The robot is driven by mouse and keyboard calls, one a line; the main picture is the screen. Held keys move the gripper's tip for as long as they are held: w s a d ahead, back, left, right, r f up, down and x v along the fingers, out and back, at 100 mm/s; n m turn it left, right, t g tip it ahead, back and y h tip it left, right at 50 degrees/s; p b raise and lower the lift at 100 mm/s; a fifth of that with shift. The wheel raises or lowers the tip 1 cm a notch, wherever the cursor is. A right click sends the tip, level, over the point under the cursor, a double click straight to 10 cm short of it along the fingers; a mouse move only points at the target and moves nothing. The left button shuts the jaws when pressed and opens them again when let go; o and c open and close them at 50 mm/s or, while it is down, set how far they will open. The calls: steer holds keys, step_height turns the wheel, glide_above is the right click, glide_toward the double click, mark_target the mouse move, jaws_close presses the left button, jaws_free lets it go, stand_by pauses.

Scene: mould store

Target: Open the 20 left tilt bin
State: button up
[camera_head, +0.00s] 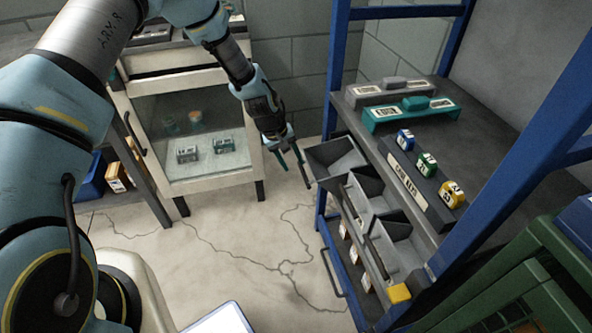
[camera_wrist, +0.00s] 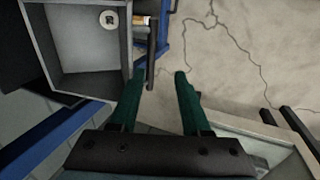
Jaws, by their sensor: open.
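My gripper (camera_head: 292,171) is open and empty, pointing down just left of a row of grey tilt bins on the blue rack. The far bin (camera_head: 337,157), middle bin (camera_head: 366,190) and near bin (camera_head: 402,250) show their open tops; I cannot read which is 20 left. In the wrist view a grey bin (camera_wrist: 85,72) with a round pale item inside lies left of my gripper (camera_wrist: 160,76). A dark bar handle (camera_wrist: 151,55) stands close to the left fingertip; I cannot tell whether they touch.
A glass-fronted white cabinet (camera_head: 190,180) stands behind and left. The rack's blue post (camera_head: 338,60) rises beside the bins. A dark board with blue, green and yellow blocks (camera_head: 428,161) lies on the shelf. A green crate (camera_head: 530,262) is at right. The cracked floor (camera_head: 240,245) is clear.

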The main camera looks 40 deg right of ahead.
steer(key=v, duration=0.6)
stand_by(0.3)
